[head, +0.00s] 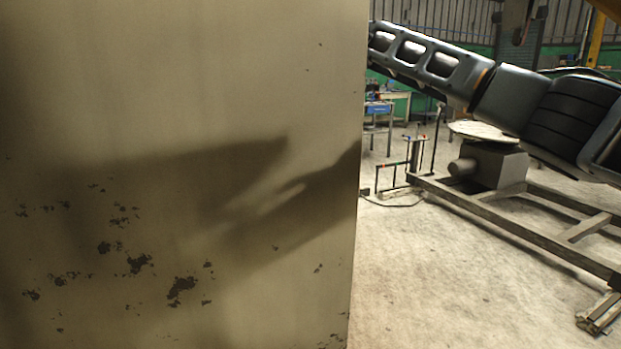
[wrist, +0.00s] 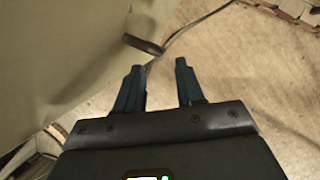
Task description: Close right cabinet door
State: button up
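A large beige metal panel with chipped dark paint spots, which looks like the cabinet door (head: 180,90), fills the left of the head view. My arm reaches in from the right and its end passes behind the panel's right edge, so my gripper is hidden there. In the wrist view, my gripper (wrist: 160,72) has two blue fingers standing apart with nothing between them. A pale panel surface (wrist: 60,50) lies to its left, with a dark handle (wrist: 143,45) just beyond the left fingertip. I cannot tell whether finger and handle touch.
To the right, a metal frame (head: 520,225) with a round-topped machine (head: 490,155) stands on the concrete floor (head: 430,290). Bare floor lies right of the panel.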

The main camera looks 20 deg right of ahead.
aim_at(310, 179)
jog(key=shift+x, duration=2.55)
jog(key=shift+c, duration=0.5)
grip_shut()
jog(key=shift+a, duration=0.1)
